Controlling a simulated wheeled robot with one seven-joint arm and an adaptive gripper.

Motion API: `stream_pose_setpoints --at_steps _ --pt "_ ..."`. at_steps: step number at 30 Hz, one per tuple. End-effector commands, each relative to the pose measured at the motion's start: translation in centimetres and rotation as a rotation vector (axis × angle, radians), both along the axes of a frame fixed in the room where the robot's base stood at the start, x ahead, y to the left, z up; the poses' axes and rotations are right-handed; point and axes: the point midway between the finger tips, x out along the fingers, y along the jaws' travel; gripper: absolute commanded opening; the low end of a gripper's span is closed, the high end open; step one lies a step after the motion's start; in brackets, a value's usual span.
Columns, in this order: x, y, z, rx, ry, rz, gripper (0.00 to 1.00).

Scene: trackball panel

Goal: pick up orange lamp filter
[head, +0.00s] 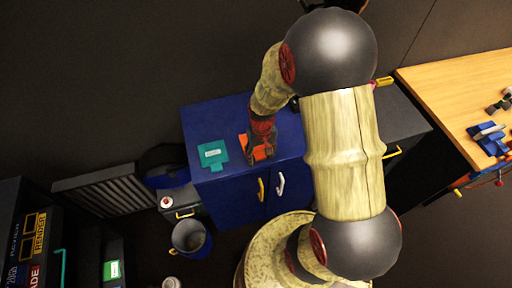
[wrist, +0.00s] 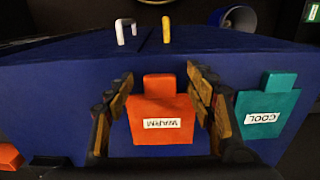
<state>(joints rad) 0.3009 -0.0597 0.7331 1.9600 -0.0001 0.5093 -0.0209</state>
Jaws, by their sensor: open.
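The orange lamp filter (wrist: 160,107), a flat plate with a tab and a white label reading WARM, lies on the blue cabinet top (wrist: 75,62). In the head view the orange filter (head: 268,152) is partly hidden by my gripper (head: 261,150). In the wrist view my gripper (wrist: 158,110) is open, with one finger on each side of the filter. The fingers appear apart from its edges; I cannot tell how high they are above the cabinet top.
A teal filter labelled COOL (wrist: 265,110) lies close beside the right finger in the wrist view; it also shows in the head view (head: 213,154). An orange piece (wrist: 10,156) is at the lower left. A bin (head: 190,238) stands on the floor by the cabinet.

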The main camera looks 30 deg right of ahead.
Motion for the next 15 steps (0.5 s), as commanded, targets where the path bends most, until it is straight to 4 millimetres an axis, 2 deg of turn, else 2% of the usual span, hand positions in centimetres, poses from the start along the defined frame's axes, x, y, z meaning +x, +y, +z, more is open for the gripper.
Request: stream_pose_setpoints --at_steps 6,15 --pt "0.05 -0.01 0.03 -0.001 -0.002 0.000 0.53" --pt "0.03 -0.01 0.03 0.000 -0.001 0.000 0.36"
